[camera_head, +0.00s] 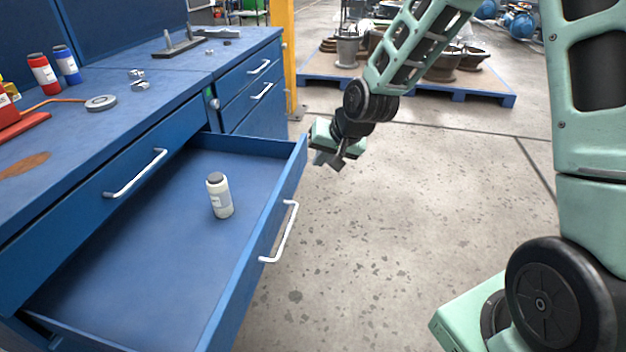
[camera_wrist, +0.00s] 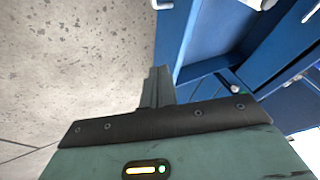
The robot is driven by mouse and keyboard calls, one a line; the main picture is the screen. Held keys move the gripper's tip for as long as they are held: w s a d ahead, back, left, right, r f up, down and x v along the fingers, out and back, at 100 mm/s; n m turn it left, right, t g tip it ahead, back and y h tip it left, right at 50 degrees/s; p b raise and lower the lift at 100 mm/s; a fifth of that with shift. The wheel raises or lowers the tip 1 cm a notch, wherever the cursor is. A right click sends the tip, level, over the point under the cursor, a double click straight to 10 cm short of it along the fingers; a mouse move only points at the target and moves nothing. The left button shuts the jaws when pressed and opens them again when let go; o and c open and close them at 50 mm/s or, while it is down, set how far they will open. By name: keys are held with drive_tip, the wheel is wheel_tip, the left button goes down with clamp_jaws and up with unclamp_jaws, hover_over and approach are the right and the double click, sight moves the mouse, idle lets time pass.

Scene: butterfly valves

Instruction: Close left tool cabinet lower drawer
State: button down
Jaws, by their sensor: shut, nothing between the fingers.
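The blue tool cabinet (camera_head: 130,120) stands at the left in the head view. Its lower drawer (camera_head: 150,270) is pulled far out, with a white bar handle (camera_head: 287,232) on its front. A white bottle with a grey cap (camera_head: 219,195) stands upright inside. My gripper (camera_head: 333,165) is shut and empty. It is in front of the cabinet, to the right of the drawer's far front corner, and appears apart from it. In the wrist view the shut fingers (camera_wrist: 157,86) show beside the blue drawer (camera_wrist: 205,45).
The upper drawer with its handle (camera_head: 135,174) is shut. A yellow post (camera_head: 283,50) stands behind. A blue pallet (camera_head: 420,90) with metal parts is at the back. The floor right of the drawer is clear.

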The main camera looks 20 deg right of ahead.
drive_tip(key=w+d+f+m+t, duration=0.1)
drive_tip(key=w+d+f+m, duration=0.1)
drive_tip(key=w+d, duration=0.15)
drive_tip(key=b, duration=0.2)
approach(297, 174)
wheel_tip(297, 174, down, 3)
drive_tip(key=d, duration=0.2)
drive_tip(key=shift+w+a+f+p, duration=0.15)
drive_tip(key=shift+w+a, duration=0.5)
drive_tip(key=shift+a, duration=0.1)
drive_tip(key=shift+w+a+f+p, duration=0.15)
drive_tip(key=shift+w+a+f, duration=0.05)
drive_tip(key=shift+w+a, duration=0.5)
drive_tip(key=shift+a, duration=0.2)
